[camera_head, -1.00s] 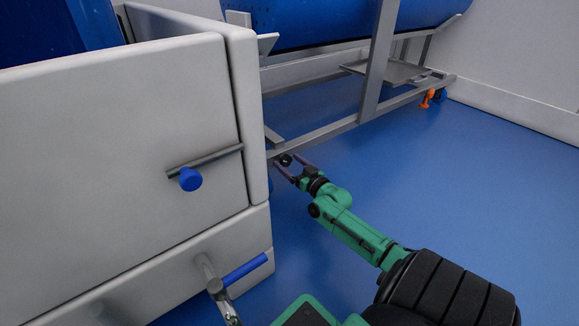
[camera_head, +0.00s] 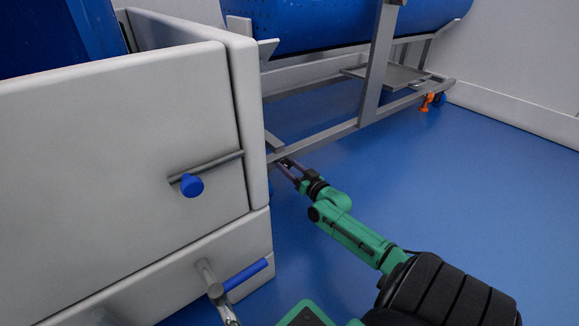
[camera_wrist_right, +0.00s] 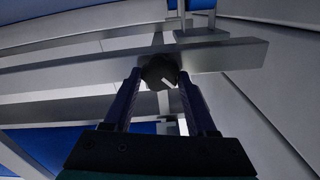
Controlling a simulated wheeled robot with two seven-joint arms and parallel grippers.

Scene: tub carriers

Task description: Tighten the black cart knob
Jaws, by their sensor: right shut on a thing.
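The black cart knob (camera_wrist_right: 158,71) shows in the right wrist view. It is round and dark with a light line on its face, and sits at a grey metal rail of the cart (camera_wrist_right: 222,58). My right gripper (camera_head: 283,163) reaches the end of the cart's low frame, beside the white panel. In the right wrist view its two fingers (camera_wrist_right: 160,78) stand on either side of the knob and are shut on it. In the head view I cannot make out the knob clearly at the fingertips. My left gripper is not in view.
A white-walled unit (camera_head: 120,150) with a blue knob (camera_head: 191,186) and a blue-gripped handle (camera_head: 246,274) stands at left, close to my right gripper. The grey cart frame (camera_head: 370,70) carries a blue tub (camera_head: 340,22). The blue floor (camera_head: 480,190) at right is clear.

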